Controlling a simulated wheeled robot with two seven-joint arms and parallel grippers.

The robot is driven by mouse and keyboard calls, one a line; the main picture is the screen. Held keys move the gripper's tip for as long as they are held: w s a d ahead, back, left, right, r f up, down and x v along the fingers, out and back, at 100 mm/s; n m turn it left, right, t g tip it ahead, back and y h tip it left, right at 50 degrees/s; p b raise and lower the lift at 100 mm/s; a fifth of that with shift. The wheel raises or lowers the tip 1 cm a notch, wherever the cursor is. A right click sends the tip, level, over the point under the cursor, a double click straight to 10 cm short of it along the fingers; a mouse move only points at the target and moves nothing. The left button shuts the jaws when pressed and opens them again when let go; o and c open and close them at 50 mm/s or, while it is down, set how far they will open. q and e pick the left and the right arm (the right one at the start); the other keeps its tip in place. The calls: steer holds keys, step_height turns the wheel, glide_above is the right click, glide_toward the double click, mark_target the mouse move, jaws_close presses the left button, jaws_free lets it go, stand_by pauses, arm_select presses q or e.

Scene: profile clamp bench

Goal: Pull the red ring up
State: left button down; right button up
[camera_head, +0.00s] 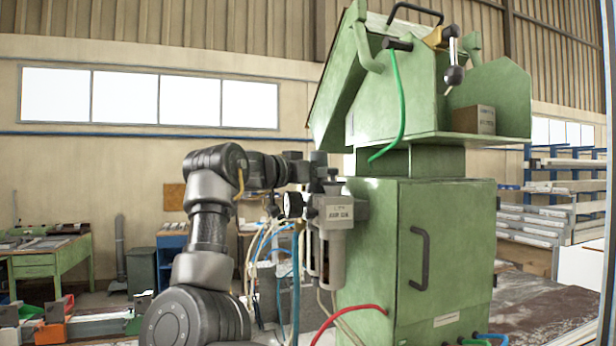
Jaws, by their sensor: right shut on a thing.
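My right arm rises from the bottom, left of the green machine. Its gripper (317,172) is at the top of the air service unit (338,242) on the machine's left side. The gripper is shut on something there. No red ring shows clearly; the jaws and wrist cover the spot. The air unit has a round gauge (293,204), a labelled block (340,212) and grey bowls hanging below. My left gripper is out of view.
The green machine cabinet (450,250) stands close on the right, with a black handle (420,258). Blue and pale hoses (296,285) hang below the unit, and a red hose (350,309) curves at the cabinet's foot. A green workbench (50,264) stands far left.

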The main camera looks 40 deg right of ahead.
steer(key=o, duration=0.9)
steer(key=shift+r, duration=0.25)
steer(key=shift+o, duration=1)
steer(key=shift+f, duration=0.1)
steer(key=shift+w+a+f, duration=0.1)
steer(key=shift+a+f, duration=0.05)
steer(key=shift+a, duration=0.1)
arm_select(q)
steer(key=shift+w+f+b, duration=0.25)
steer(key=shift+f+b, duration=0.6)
steer(key=shift+b, duration=0.05)
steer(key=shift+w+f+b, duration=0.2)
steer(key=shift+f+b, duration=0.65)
steer(key=shift+b, duration=0.05)
arm_select(e)
steer(key=a, duration=1)
steer(key=shift+a, duration=0.15)
steer(key=shift+w, duration=0.1)
